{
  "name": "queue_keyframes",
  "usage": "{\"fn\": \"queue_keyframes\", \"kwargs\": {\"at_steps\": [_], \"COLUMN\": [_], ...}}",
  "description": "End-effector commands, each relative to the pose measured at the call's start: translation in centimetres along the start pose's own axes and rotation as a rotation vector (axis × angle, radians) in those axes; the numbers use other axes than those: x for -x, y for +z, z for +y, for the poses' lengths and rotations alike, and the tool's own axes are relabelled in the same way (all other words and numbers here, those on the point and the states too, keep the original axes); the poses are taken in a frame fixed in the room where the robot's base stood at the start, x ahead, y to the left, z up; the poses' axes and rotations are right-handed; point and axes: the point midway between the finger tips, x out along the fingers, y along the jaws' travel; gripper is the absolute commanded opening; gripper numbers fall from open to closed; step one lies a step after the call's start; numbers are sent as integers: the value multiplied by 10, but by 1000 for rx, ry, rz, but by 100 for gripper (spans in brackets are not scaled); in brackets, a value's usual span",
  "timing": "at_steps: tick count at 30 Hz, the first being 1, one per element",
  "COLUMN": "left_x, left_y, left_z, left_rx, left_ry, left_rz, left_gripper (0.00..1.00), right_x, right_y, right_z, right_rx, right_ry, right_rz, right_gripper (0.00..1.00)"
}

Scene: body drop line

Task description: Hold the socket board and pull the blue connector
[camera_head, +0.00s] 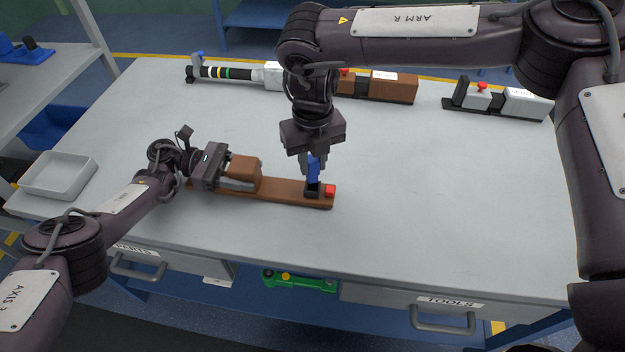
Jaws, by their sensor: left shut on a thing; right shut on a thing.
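The socket board (290,198) is a long brown strip lying on the table, with a brown block (243,170) at its left end. A black socket (313,191) and a red piece (330,190) sit at its right end. My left gripper (238,172) comes in from the left and is shut on the brown block of the board. The blue connector (314,170) stands upright at the black socket. My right gripper (313,165) points down from above and is shut on the connector, hiding its upper part. I cannot tell whether the connector is fully seated.
A white tray (60,192) stands at the table's left edge. At the back are a striped black cylinder device (228,74), a brown device (390,88) and a white-and-black device (497,99). The table's right part is clear. A green object (300,281) is below the front edge.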

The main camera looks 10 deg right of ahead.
Motion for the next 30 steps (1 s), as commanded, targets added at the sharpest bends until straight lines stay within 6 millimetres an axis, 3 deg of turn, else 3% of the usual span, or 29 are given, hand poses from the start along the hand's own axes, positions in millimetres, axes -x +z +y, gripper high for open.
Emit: {"fn": "queue_keyframes", "kwargs": {"at_steps": [30], "left_x": [-4], "left_y": [-4], "left_z": [-2], "left_rx": [10], "left_ry": [-4], "left_rz": [-6], "left_gripper": [14], "right_x": [60], "right_y": [0], "right_z": [0], "right_rx": [-1], "right_ry": [-1], "right_rz": [0], "right_gripper": [0]}}
